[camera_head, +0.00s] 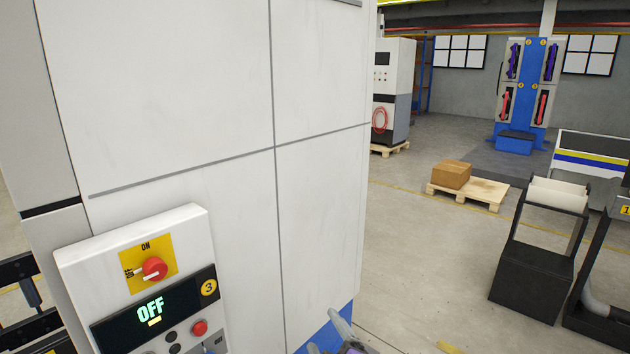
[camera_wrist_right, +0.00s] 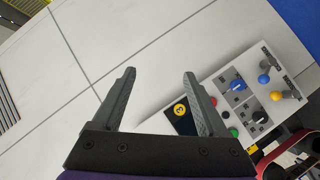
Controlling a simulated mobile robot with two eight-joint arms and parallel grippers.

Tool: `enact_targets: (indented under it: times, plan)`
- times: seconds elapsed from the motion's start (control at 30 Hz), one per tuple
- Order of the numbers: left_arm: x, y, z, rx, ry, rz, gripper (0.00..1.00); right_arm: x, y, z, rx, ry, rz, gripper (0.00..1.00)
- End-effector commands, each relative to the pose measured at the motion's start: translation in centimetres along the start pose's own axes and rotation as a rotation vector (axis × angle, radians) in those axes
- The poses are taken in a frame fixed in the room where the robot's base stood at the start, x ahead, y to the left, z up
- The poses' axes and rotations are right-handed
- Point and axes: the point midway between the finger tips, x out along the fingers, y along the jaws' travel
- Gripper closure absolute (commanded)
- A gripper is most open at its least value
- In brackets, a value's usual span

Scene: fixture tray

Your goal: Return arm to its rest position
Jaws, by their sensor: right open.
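My right gripper (camera_head: 328,338) shows at the bottom edge of the head view, to the right of the control panel; only its tip end is in frame. In the right wrist view its two fingers (camera_wrist_right: 160,95) are spread apart with nothing between them. They point at the white cabinet wall (camera_wrist_right: 100,45), and the control panel (camera_wrist_right: 240,90) lies beyond and to the right of the fingers. My left gripper does not show in either view.
The white cabinet (camera_head: 170,90) fills the left of the head view. Its control box (camera_head: 120,250) has a red knob (camera_head: 154,268) and a display reading OFF. A pallet (camera_head: 480,192) with a cardboard box (camera_head: 452,174) and a black stand (camera_head: 528,280) are on the right floor.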

Motion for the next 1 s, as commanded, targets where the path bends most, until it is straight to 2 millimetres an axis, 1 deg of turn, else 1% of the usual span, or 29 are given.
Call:
enact_targets:
  times: [0.03, 0.07, 0.1, 0.13, 0.17, 0.2, 0.27, 0.3, 0.4, 0.5, 0.6, 0.7, 1.0]
  plan:
    - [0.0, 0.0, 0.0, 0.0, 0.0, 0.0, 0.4, -0.7, -0.4, 4.2, 0.101, -0.107, -0.002, 0.24]
    - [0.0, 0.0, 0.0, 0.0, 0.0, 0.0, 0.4, -1.2, -0.8, 6.4, 0.163, -0.167, -0.007, 0.24]
    - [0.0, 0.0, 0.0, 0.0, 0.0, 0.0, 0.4, -2.1, -1.6, 9.3, 0.249, -0.246, -0.014, 0.24]
    - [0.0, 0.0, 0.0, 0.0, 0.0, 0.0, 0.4, -2.8, -2.3, 11.3, 0.315, -0.306, -0.021, 0.24]
    - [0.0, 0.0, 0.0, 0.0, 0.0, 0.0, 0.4, -3.7, -3.1, 13.3, 0.382, -0.364, -0.029, 0.24]
    - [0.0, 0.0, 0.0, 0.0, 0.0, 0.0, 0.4, -4.9, -4.4, 15.8, 0.472, -0.439, -0.04, 0.24]
    - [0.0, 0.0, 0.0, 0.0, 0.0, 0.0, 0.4, -6.8, -6.5, 18.9, 0.604, -0.543, -0.06, 0.24]
    - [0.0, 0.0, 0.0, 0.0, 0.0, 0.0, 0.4, -8.0, -8.0, 20.6, 0.686, -0.605, -0.074, 0.24]
    - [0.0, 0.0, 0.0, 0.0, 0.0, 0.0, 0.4, -10.8, -11.5, 23.4, 0.867, -0.729, -0.112, 0.24]
    - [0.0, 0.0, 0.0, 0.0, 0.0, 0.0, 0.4, -12.7, -14.1, 24.7, 0.993, -0.807, -0.146, 0.24]
    - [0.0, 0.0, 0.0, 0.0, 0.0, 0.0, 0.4, -13.6, -15.4, 25.1, 1.058, -0.843, -0.167, 0.24]
    - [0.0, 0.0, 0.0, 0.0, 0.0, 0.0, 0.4, -13.9, -15.8, 25.2, 1.075, -0.854, -0.174, 0.24]
    - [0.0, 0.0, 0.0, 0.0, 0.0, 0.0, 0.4, -13.8, -15.7, 25.1, 1.071, -0.851, -0.174, 0.24]
